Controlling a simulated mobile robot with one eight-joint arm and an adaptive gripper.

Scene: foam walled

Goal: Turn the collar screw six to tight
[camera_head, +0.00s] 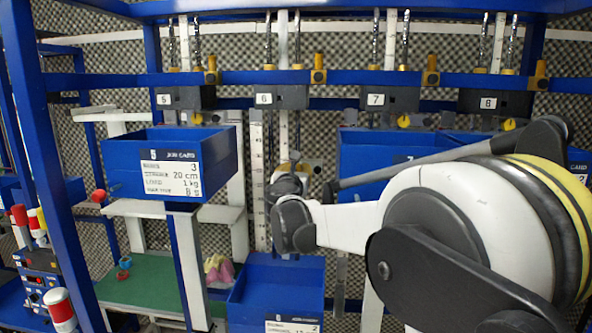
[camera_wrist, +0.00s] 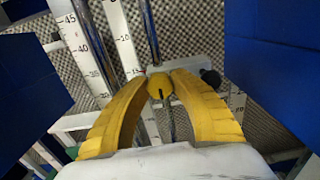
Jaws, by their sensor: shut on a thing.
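My gripper (camera_wrist: 160,78) has two curved yellow fingers that close in from both sides on a small yellow screw head (camera_wrist: 160,88) with a dark slot line. The screw sits at the metal rods beside a white ruler strip. In the head view my arm reaches to the rods under the number 6 label (camera_head: 264,98), and its wrist covers most of the gripper and the screw. How tight the screw is cannot be seen.
A blue bin with a job card (camera_head: 217,155) stands left of my wrist, and another blue bin (camera_head: 262,275) is below. Blue panels flank the gripper closely in the wrist view (camera_wrist: 28,92). A dark knob (camera_wrist: 210,77) sits right of the fingers.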

